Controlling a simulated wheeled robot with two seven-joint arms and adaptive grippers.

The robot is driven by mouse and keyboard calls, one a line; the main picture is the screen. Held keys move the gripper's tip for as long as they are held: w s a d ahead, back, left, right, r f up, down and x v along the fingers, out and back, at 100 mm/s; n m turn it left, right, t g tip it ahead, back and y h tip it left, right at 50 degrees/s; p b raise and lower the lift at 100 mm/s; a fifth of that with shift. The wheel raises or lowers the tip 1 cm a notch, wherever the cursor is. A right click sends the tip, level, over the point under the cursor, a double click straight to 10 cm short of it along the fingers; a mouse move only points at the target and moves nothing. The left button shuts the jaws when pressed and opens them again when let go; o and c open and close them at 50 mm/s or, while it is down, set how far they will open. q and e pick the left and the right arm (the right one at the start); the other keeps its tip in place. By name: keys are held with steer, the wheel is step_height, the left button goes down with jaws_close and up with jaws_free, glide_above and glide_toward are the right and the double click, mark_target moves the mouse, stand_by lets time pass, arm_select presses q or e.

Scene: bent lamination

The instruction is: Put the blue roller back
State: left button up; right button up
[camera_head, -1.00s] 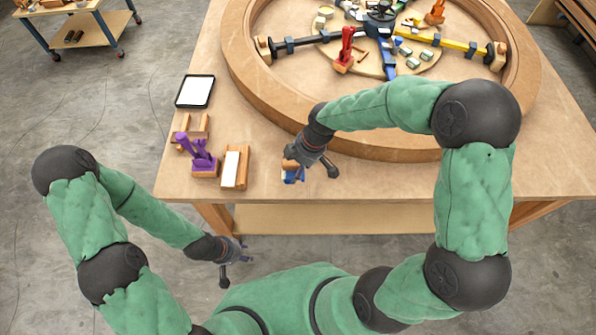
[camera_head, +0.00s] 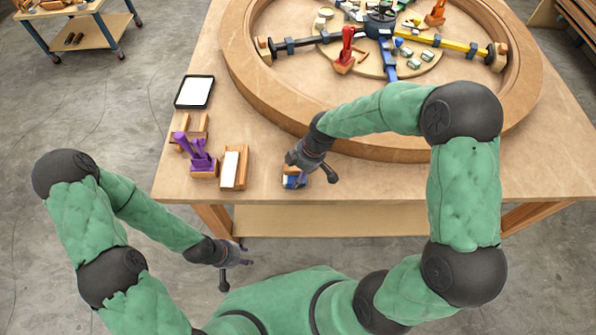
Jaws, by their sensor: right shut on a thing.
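The blue roller (camera_head: 292,182) is at the front edge of the table, mostly hidden under my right gripper. Only a small blue patch shows, with a bit of orange-brown wood beside it. My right gripper (camera_head: 309,171) is over it from above and is shut on it. I cannot tell whether the roller is resting in a wooden holder or just above it. My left gripper (camera_head: 234,271) is empty, with its fingers apart, in front of the table and below its edge.
Left of the roller stand a wooden holder with a white top (camera_head: 231,170), purple tools in a holder (camera_head: 202,162) and a black-framed tablet (camera_head: 194,92). A large wooden ring (camera_head: 262,92) fills the table's back, with a red tool (camera_head: 346,50) inside. Bare tabletop lies at the right.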

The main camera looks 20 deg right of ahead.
steer(key=shift+s+f, duration=0.15)
steer(key=shift+f, duration=0.35)
steer(key=c, duration=0.4)
steer(key=o, duration=1.4)
steer(key=shift+o, duration=0.9)
steer(key=shift+r, duration=0.15)
steer(key=shift+r, duration=0.2)
steer(key=w+p+v, duration=0.1)
steer(key=p+v, duration=0.2)
steer(key=v, duration=0.9)
steer(key=shift+s+r+p, duration=0.3)
steer(key=shift+r+p, duration=0.1)
